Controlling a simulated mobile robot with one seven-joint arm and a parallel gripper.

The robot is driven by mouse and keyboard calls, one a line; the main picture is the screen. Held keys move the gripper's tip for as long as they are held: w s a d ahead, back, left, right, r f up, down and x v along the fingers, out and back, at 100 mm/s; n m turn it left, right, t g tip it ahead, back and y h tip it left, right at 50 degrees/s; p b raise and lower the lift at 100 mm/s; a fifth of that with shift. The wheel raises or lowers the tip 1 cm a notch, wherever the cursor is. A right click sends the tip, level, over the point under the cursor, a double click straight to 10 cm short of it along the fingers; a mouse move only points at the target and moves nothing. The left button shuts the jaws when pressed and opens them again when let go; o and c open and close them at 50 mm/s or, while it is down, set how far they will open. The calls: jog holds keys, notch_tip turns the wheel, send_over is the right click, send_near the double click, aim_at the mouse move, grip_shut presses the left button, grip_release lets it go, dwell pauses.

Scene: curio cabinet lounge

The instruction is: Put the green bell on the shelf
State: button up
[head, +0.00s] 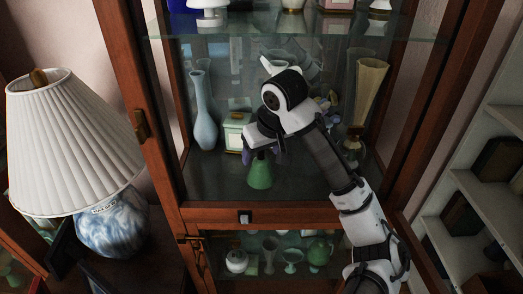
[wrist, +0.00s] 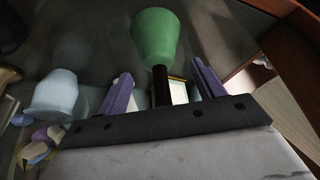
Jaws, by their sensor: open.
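The green bell (head: 260,173) is inside the cabinet, appearing to stand upright on the shelf (head: 215,185) near its front edge. My gripper (head: 264,153) reaches into the cabinet just above it. In the wrist view the green bell (wrist: 156,38) has its dark handle pointing back toward my gripper (wrist: 161,72). The handle shows between the two purple fingers, with a gap on each side. My gripper is open and holds nothing. My arm hides part of the shelf behind the bell.
A blue vase (head: 203,110) and a green-and-white box (head: 236,132) stand left of my gripper. A tall yellowish vase (head: 369,88) stands right. A glass shelf (head: 400,33) with ornaments is above. A lamp (head: 75,140) stands outside left. The shelf's front left is bare.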

aim_at(266, 176)
jog(key=p+v, duration=0.4)
jog(key=v, duration=0.1)
jog(key=shift+s+r, duration=0.15)
jog(key=shift+r, duration=0.05)
